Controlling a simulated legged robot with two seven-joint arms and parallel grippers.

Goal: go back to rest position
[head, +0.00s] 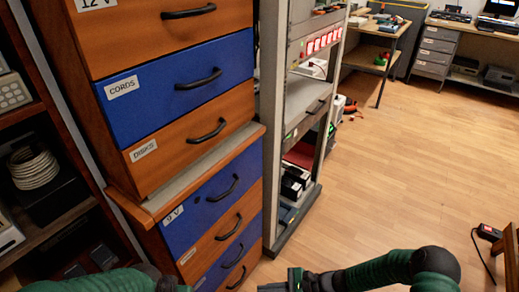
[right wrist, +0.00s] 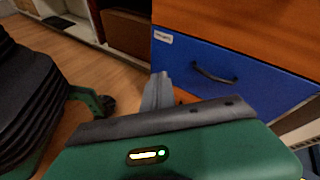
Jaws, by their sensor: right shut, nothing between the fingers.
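My right arm comes in at the lower right of the head view, and my right gripper (head: 294,279) is at the bottom edge, in front of the lower drawers. In the right wrist view my right gripper's grey fingers (right wrist: 157,91) are together with nothing between them, near a blue drawer (right wrist: 220,70). How far they are from the drawer front is hard to tell. My green left arm shows only at the bottom left of the head view; its gripper fingers are out of the picture.
A drawer cabinet with blue and wooden drawers stands close ahead; the blue "CORDS" drawer (head: 160,90) and the "9 V" drawer (head: 215,187) look closed. A metal rack (head: 335,105) stands right of it. A dark shelf (head: 85,215) is at left. Wooden floor (head: 410,170) is open at right.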

